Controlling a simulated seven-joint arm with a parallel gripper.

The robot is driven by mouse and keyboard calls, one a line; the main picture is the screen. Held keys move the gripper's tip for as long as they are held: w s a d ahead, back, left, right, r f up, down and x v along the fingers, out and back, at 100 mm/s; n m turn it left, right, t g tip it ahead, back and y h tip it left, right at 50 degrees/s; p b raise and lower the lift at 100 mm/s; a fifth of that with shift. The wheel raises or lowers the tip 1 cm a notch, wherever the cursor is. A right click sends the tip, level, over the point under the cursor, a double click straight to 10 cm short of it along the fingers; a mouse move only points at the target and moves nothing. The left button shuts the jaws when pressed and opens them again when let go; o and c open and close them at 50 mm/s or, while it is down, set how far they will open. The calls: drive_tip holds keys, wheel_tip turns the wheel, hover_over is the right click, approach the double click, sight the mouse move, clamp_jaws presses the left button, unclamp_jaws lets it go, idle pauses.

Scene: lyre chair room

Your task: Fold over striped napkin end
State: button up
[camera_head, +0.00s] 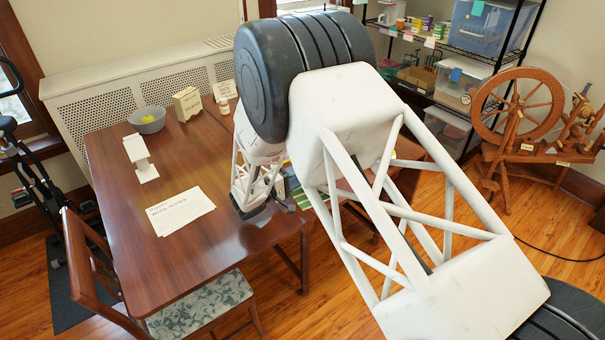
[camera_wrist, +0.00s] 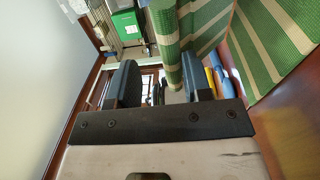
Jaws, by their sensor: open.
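The green napkin with cream stripes (camera_wrist: 275,40) fills the upper right of the wrist view. One rolled or folded part of it (camera_wrist: 166,45) shows between my fingers in that view; I cannot tell whether it touches them. My gripper (camera_wrist: 160,75) is open, with a dark finger on each side. Only a small green patch of the napkin (camera_head: 292,187) shows beside the arm there.
A chair (camera_head: 195,305) stands at the front. Blue and yellow objects (camera_wrist: 215,75) lie near the napkin.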

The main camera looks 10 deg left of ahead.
drive_tip(key=shift+s+a, duration=0.3)
drive_tip(key=shift+f, duration=0.15)
